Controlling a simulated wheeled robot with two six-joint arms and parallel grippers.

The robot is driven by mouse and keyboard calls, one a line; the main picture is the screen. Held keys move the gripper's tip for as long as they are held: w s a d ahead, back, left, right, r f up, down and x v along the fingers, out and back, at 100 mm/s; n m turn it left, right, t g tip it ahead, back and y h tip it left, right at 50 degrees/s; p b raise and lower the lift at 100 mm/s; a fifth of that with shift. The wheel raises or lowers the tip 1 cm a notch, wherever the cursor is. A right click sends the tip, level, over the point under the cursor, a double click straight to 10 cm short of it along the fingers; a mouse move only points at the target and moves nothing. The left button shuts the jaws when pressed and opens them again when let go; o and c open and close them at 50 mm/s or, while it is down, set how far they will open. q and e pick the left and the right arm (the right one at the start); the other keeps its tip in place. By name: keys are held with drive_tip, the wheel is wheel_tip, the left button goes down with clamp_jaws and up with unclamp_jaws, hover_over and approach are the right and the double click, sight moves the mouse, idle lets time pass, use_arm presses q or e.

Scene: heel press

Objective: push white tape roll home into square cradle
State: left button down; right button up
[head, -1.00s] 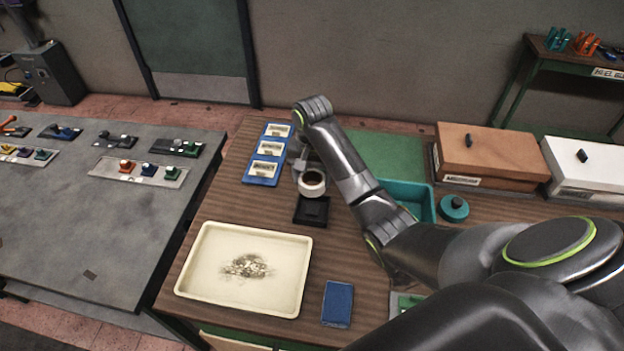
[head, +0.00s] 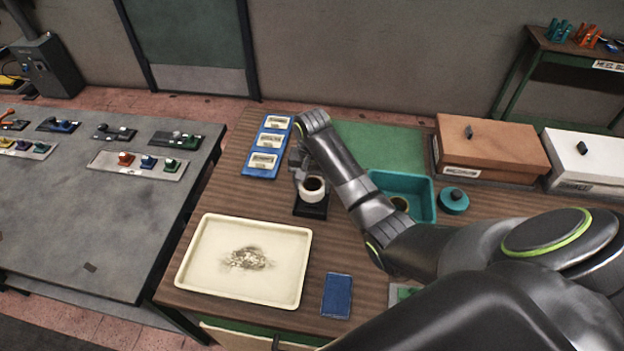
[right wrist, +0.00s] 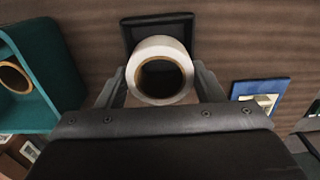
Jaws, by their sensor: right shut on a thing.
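The white tape roll (head: 312,190) is held by my right gripper (head: 302,180). In the right wrist view the roll (right wrist: 160,72) sits between the two fingers, its dark round hole facing the camera. The black square cradle (head: 310,210) lies on the wooden table just under the roll; it also shows behind the roll in the right wrist view (right wrist: 131,35). The roll overlaps the cradle's far part in the head view. I cannot tell whether the roll touches the cradle. My left gripper is not in view.
A teal bin (head: 425,187) with a roll inside stands right of my forearm, with a teal round piece (head: 453,201) beside it. A blue card holder (head: 267,147) lies behind left. A cream tray (head: 205,262) and a blue pad (head: 336,295) lie in front.

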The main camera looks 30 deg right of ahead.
idle(0.4)
drive_tip(key=shift+f+p, duration=0.2)
drive_tip(key=shift+p, duration=0.25)
drive_tip(key=shift+f, duration=0.1)
drive_tip(key=shift+f, duration=0.65)
drive_tip(key=shift+f, duration=0.15)
drive_tip(key=shift+f, duration=0.65)
drive_tip(key=shift+f+b, duration=0.3)
drive_tip(key=shift+b, duration=0.05)
idle(0.6)
drive_tip(key=shift+p, duration=0.75)
idle(1.6)
drive_tip(key=shift+s+f+p, duration=0.25)
drive_tip(key=shift+f+p, duration=0.1)
drive_tip(key=shift+p, duration=0.05)
idle(1.3)
